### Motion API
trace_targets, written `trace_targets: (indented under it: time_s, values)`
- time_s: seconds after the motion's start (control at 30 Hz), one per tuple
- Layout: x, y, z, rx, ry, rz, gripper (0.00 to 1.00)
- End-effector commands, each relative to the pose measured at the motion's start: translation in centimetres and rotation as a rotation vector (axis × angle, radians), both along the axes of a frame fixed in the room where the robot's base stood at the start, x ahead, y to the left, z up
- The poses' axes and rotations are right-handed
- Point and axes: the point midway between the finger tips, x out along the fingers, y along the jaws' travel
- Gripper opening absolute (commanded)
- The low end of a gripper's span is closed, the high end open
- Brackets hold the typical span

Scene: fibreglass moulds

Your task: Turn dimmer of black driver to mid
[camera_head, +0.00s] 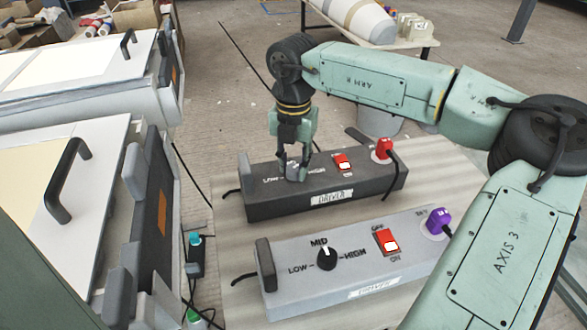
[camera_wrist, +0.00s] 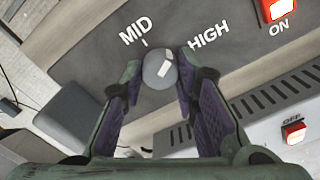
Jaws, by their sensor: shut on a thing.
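The black driver (camera_head: 262,205) is the dark box at the back of the table, labelled DRIVER, with LOW and HIGH printed on top. My gripper (camera_head: 291,174) points down over it, its fingers on both sides of the dimmer knob. In the wrist view the round grey knob (camera_wrist: 160,69) sits between the fingertips of my gripper (camera_wrist: 160,78), which is shut on it. MID and HIGH show beyond the knob. A white mark shows on the knob, but its exact direction is hard to tell. LOW is hidden in the wrist view.
A light grey driver (camera_head: 345,262) stands in front, its black knob (camera_head: 327,258) pointing at MID. The black driver has a red switch (camera_head: 343,163) and a red plug (camera_head: 382,149). The grey one has a red switch (camera_head: 387,241) and purple plug (camera_head: 437,222).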

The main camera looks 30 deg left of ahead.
Motion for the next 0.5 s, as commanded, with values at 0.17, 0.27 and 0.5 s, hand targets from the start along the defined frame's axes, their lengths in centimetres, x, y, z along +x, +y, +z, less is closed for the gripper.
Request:
trace_targets:
  time_s: [0.17,0.27,0.5]
  values:
    - [0.09,-0.01,-0.2,0.001,-0.002,0.165,0.0]
    - [0.09,-0.02,-0.16,0.001,-0.002,0.26,0.0]
    - [0.08,-0.01,-0.1,0.0,-0.001,0.488,0.0]
